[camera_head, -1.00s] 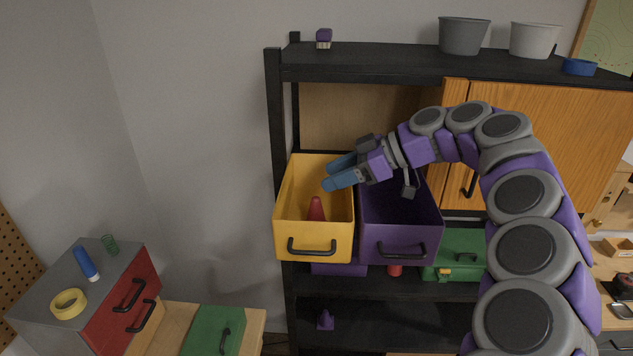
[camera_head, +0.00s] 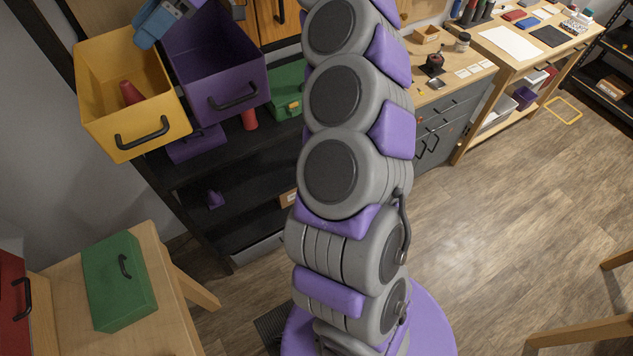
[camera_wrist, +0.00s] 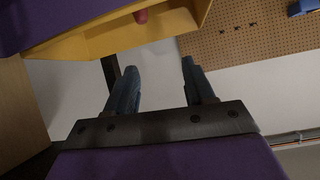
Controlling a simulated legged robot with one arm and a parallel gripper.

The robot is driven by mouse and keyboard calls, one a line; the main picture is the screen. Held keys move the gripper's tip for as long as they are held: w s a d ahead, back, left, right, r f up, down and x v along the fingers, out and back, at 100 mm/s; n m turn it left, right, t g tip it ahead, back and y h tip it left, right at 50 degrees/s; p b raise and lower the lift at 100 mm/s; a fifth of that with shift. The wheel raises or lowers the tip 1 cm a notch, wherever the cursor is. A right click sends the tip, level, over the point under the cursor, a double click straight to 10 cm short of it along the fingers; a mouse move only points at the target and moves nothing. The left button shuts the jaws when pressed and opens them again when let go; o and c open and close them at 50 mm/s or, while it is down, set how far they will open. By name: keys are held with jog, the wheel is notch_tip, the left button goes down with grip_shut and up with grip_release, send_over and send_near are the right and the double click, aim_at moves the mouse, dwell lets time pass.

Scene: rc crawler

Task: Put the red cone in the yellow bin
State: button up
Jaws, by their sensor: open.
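The red cone (camera_head: 130,93) stands inside the yellow bin (camera_head: 152,134), near its inner wall. It also shows in the wrist view as a small red tip (camera_wrist: 142,16) within the yellow bin (camera_wrist: 115,39). My gripper (camera_head: 158,22) is above the bins at the top left of the head view, partly cut off by the picture's edge. In the wrist view its two blue fingers (camera_wrist: 158,66) are spread apart with nothing between them. The gripper is apart from the cone.
A purple bin (camera_head: 222,92) stands right beside the yellow bin on the black shelf (camera_head: 180,175). A green box (camera_head: 119,285) lies on the wooden bench at lower left.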

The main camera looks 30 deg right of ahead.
jog(key=s+a+f+m+g+h, duration=0.1)
jog(key=s+a+f+m+h, duration=0.15)
jog(key=s, duration=0.55)
jog(key=s+a+f+m+g+h, duration=0.1)
jog(key=s+a+f+m+h, duration=0.15)
jog(key=s, duration=0.65)
jog(key=s+d+f+m+h, duration=0.3)
jog(key=s+d+f+m, duration=0.2)
jog(key=s+f, duration=0.4)
jog(key=s+d+f+m+h, duration=0.3)
jog(key=s+d+f+m, duration=0.3)
jog(key=s, duration=0.6)
notch_tip(320, 180, down, 3)
jog(key=shift+s+d+f+g+h, duration=0.2)
jog(key=shift+d+g+h, duration=0.2)
jog(key=shift+d, duration=0.65)
jog(key=shift+f, duration=0.1)
notch_tip(320, 180, down, 9)
jog(key=b, duration=0.8)
jog(key=shift+r+b, duration=0.2)
jog(key=shift+b, duration=0.15)
